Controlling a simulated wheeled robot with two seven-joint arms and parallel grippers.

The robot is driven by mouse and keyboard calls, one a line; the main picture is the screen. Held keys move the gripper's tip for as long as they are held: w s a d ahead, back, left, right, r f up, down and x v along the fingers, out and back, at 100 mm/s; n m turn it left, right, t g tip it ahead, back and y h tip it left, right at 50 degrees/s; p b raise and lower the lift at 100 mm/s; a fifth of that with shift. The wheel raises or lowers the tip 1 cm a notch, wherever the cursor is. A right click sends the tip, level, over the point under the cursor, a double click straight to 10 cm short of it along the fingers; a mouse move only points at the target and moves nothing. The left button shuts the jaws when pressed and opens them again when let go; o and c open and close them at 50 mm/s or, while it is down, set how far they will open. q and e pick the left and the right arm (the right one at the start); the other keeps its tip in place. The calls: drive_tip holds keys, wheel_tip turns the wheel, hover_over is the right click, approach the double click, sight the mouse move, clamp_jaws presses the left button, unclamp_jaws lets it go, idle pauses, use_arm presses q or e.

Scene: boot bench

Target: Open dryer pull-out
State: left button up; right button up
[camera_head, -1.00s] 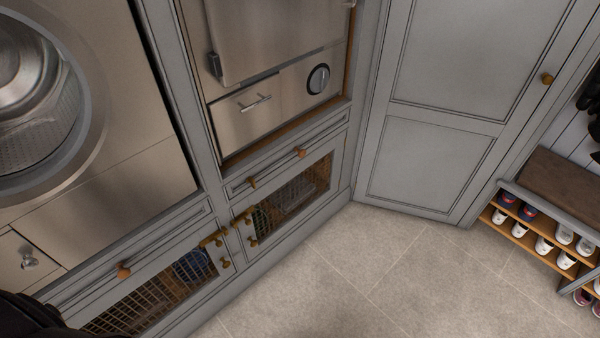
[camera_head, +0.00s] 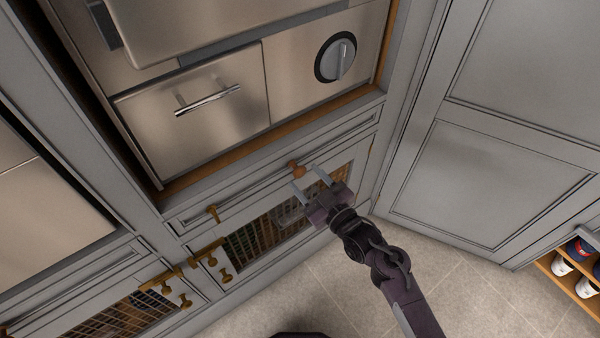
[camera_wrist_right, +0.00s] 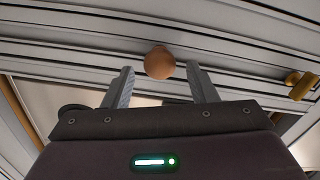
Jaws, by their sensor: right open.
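The slim grey pull-out front (camera_head: 260,183) runs below the dryer and appears flush with the cabinet. My right gripper (camera_head: 309,178) is open and empty in front of the wooden knob. In the right wrist view the wooden knob (camera_wrist_right: 159,63) shows between the two fingertips, with a visible gap on each side. My left gripper is out of view.
Above is the steel dryer, with a bar-handled drawer (camera_head: 197,115) and a round dial (camera_head: 336,58). Below is a mesh-front cabinet door (camera_head: 265,236) with brass fittings. A tall grey door (camera_head: 490,180) and a shoe rack (camera_head: 572,272) stand right. The tiled floor (camera_head: 345,285) is clear.

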sight(302, 174)
drive_tip(key=shift+x, duration=1.85)
drive_tip(key=shift+d, duration=0.1)
clamp_jaws()
